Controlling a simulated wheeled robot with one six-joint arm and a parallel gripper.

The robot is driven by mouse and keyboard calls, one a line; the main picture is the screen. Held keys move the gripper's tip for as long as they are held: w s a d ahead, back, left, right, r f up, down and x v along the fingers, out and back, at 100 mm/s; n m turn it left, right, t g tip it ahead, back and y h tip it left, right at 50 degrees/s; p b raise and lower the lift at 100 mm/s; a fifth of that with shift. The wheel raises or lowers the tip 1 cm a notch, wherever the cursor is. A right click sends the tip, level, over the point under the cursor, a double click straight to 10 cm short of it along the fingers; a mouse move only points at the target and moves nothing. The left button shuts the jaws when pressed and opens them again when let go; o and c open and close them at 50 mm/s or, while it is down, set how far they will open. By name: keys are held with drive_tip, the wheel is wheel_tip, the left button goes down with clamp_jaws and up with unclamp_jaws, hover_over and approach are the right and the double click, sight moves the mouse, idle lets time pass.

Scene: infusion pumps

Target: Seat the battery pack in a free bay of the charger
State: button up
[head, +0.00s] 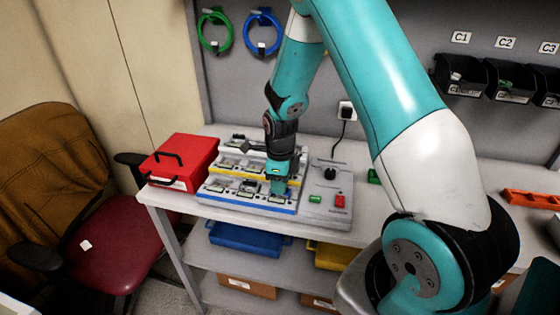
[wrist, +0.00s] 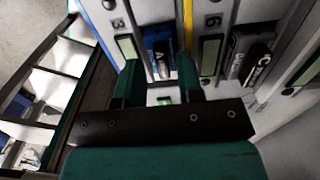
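The charger (head: 245,204) is a stepped grey unit with blue and yellow strips and several bays, standing on the bench. In the head view my gripper (head: 279,184) points down over its front row at the right. In the wrist view my gripper (wrist: 158,70) has a finger on either side of a blue battery pack (wrist: 160,50) marked A, beside the bay label 3. The fingers lie close along the pack; whether they press on it I cannot tell. A dark pack (wrist: 250,55) marked C sits near label 6. The lower end of the blue pack is partly hidden.
A red box (head: 180,161) stands left of the charger. A grey control box (head: 330,190) with a black knob and green and red buttons is close on the right. An orange tray (head: 532,199) lies at the far right. A chair (head: 110,240) is at the left.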

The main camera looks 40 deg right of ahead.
wheel_tip(320, 180, up, 17)
drive_tip(key=b, duration=0.2)
idle(0.4)
drive_tip(key=s+a+r+n+y, duration=0.2)
drive_tip(key=s+a+n, duration=0.9)
drive_tip(key=n, duration=0.6)
drive_tip(key=s+a+r+n+y, duration=0.2)
drive_tip(key=s+a+n, duration=0.9)
drive_tip(key=n, duration=0.7)
drive_tip(key=shift+a+r+n, duration=0.2)
drive_tip(key=shift+r+n, duration=0.1)
